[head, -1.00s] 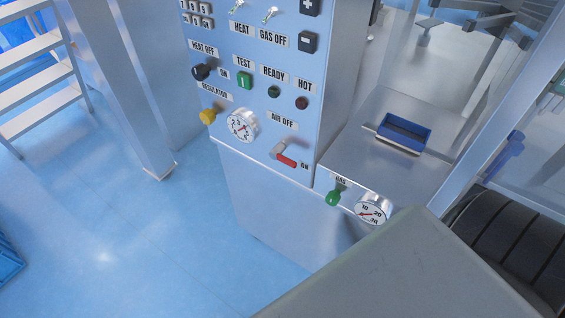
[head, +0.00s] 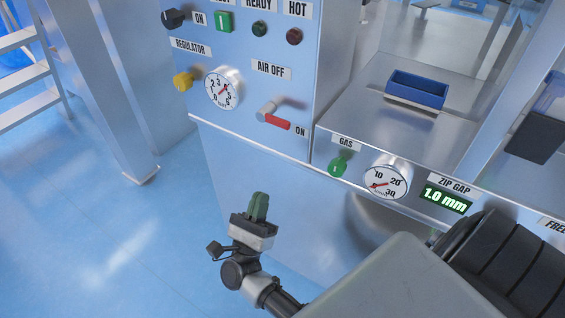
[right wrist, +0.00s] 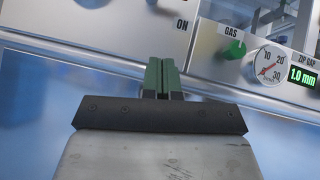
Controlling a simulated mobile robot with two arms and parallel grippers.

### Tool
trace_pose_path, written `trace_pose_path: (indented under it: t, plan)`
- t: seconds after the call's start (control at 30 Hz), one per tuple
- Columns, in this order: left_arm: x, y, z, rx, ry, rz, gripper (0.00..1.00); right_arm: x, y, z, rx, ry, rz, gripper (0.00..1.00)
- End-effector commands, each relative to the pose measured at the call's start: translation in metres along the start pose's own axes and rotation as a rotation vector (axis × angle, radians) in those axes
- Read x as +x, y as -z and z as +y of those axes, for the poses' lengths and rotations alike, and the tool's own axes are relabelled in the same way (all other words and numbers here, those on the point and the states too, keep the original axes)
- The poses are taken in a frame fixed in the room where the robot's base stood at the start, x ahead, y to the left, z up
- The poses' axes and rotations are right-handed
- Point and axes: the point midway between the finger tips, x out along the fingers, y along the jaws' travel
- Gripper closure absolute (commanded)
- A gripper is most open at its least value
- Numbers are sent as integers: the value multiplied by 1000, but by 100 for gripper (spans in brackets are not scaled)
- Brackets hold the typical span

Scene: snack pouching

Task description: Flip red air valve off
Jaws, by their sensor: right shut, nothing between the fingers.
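The air valve (head: 267,111) has a grey hub and a red lever (head: 277,122). It sits on the panel's lower right in the head view, under the AIR OFF label (head: 271,69). The lever slants down and right, toward the ON label (head: 301,131). My right gripper (head: 260,203) is in front of the cabinet, below the valve and apart from it. Its green fingers are shut and empty. In the right wrist view the closed fingers (right wrist: 162,78) point up toward the panel edge, and the red lever is not visible. My left gripper is not in view.
A green gas knob (head: 338,167) and a gas gauge (head: 386,181) are right of the valve. The regulator gauge (head: 222,88) and yellow knob (head: 183,81) are to its left. A blue tray (head: 416,91) lies on the metal top. Open floor lies left of the cabinet.

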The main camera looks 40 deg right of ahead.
Motion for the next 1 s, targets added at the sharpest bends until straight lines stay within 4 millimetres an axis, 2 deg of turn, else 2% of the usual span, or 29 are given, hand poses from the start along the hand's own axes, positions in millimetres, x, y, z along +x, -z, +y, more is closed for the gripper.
trace_pose_path:
  t: [0.13, 0.57, 0.77, 1.0]
  plan:
    - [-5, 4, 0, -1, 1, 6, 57, 5, -2, -14, 118, 124, 13, 100]
    - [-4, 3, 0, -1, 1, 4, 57, 12, -4, -16, 124, 130, 11, 100]
    - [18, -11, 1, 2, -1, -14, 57, 43, -5, -20, 123, 132, 8, 100]
    - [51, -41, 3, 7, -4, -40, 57, 94, -4, -27, 123, 131, 9, 100]
